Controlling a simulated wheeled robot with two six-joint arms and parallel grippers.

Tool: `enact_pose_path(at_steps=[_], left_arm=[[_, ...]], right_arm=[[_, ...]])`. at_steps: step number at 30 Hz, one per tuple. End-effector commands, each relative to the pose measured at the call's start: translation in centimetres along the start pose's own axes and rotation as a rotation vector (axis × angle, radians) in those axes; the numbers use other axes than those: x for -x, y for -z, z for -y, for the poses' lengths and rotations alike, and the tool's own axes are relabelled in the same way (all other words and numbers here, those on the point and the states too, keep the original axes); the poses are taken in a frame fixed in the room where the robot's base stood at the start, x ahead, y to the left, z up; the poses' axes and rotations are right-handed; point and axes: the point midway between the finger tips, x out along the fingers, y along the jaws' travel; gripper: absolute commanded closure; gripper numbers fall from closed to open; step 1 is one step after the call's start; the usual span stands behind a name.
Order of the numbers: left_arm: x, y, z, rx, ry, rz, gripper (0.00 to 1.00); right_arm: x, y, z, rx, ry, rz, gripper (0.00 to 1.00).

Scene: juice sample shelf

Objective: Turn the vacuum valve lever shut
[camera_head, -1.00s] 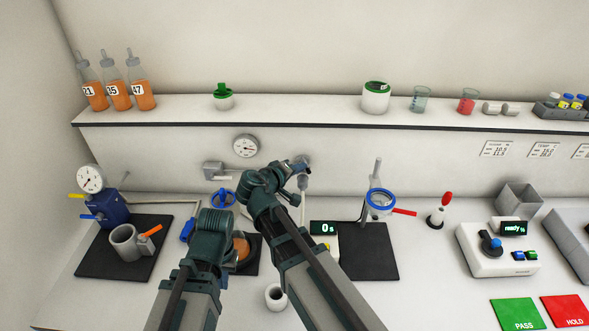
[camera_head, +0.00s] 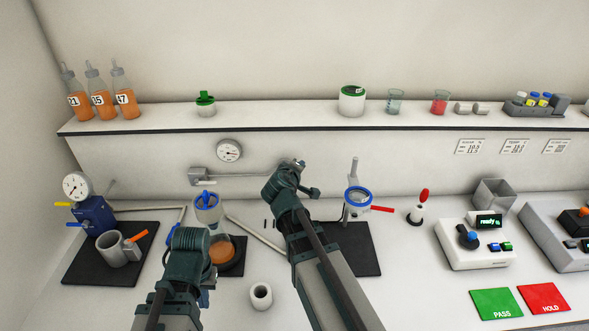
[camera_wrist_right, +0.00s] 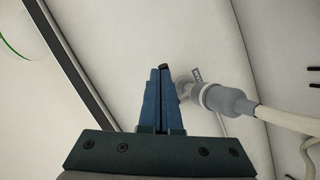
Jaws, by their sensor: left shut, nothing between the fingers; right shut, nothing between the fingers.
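The vacuum valve is not clearly visible in the head view, where my right arm covers part of the wall. In the right wrist view, a grey fitting (camera_wrist_right: 225,100) with a pale hose sits just right of my right gripper (camera_wrist_right: 160,70). That gripper is shut, its fingers together; I cannot tell whether it touches the fitting. It is near the back wall in the head view (camera_head: 299,163). I cannot make out the lever itself.
A gauge (camera_head: 229,150) and grey wall box (camera_head: 201,177) are left of my right gripper. A filter stand (camera_head: 357,200) with a red handle is to its right. A white cup (camera_head: 261,295) stands between my arms. The shelf (camera_head: 280,125) runs above.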

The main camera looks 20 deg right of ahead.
Motion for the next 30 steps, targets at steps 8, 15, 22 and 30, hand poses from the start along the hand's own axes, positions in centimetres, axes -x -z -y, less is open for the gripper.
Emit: enact_pose_path(at_steps=[8, 15, 22, 30], left_arm=[[0.0, 0.0, 0.0, 0.0, 0.0, 0.0, 1.0], [0.0, 0.0, 0.0, 0.0, 0.0, 0.0, 1.0], [0.0, 0.0, 0.0, 0.0, 0.0, 0.0, 1.0], [0.0, 0.0, 0.0, 0.0, 0.0, 0.0, 1.0]], right_arm=[[-1.2, -0.2, -0.7, -0.001, 0.0, 0.001, 1.0], [-1.9, -0.3, -1.0, 0.0, 0.0, 0.0, 1.0], [-2.1, -0.3, -1.1, 0.0, 0.0, 0.001, 1.0], [-2.3, -0.2, -1.2, 0.0, -0.001, 0.001, 1.0]])
